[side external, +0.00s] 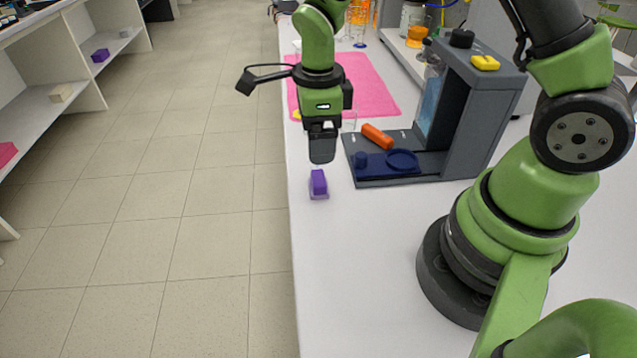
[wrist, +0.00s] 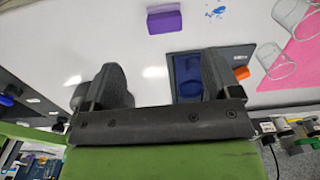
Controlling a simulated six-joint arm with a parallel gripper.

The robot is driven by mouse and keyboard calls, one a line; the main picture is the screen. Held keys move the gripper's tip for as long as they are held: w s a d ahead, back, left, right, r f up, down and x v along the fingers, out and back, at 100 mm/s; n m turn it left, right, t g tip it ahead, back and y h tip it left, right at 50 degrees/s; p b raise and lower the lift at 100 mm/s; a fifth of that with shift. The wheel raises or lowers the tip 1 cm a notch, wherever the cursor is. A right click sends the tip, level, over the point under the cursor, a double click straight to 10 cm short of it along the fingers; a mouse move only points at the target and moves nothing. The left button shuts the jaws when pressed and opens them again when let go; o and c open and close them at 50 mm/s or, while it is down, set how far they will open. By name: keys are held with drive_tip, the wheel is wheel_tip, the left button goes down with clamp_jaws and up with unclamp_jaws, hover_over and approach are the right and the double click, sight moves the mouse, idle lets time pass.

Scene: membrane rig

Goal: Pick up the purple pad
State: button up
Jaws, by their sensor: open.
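The purple pad (side external: 319,184) is a small block on the white bench near its left edge in the side external view. In the wrist view the purple pad (wrist: 164,22) lies beyond the fingertips, near the top of the picture, and nothing covers it. My gripper (side external: 322,155) hangs pointing down just above the pad in the side external view, with a small gap visible between them. In the wrist view my gripper (wrist: 161,80) has its two dark fingers spread wide, with nothing between them.
A grey rig (side external: 462,115) with a dark blue base plate stands just right of the pad, with an orange cylinder (side external: 377,136) on its base. A pink mat (side external: 368,86) with glassware lies behind. The bench in front of the pad is clear.

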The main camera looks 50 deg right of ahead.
sight(318, 178)
wheel_tip(318, 178, down, 5)
drive_tip(key=shift+f, duration=0.15)
drive_tip(key=f, duration=0.5)
drive_tip(key=shift+w+d+f, duration=0.1)
drive_tip(key=shift+w+d, duration=0.05)
drive_tip(key=shift+d, duration=0.2)
drive_tip(key=c, duration=1)
